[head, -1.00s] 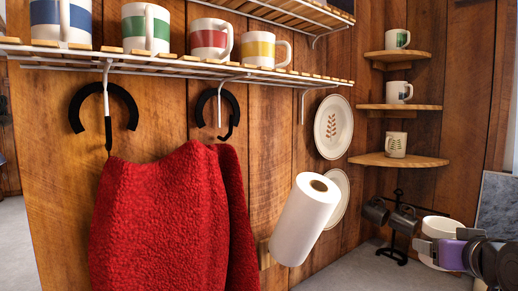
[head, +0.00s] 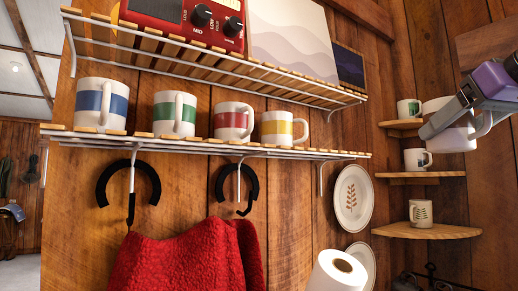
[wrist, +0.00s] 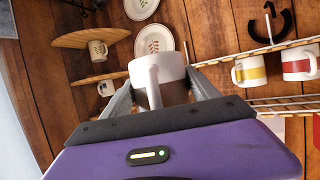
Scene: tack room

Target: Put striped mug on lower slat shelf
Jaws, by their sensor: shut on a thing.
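My gripper (head: 447,128) is at the right of the head view, raised in front of the corner shelves. The lower slat shelf (head: 345,155) is on the wooden wall to the left, apart from the mug. It carries blue-, green-, red- and yellow-striped mugs in a row, with bare slats at its right end.
The upper slat shelf (head: 290,86) hangs above, holding a red device (head: 185,20) and pictures. Corner shelves (head: 425,231) with mugs stand behind my gripper. Wall plates (head: 353,198), a paper towel roll (head: 337,272) and a red towel (head: 190,262) hang below the lower shelf.

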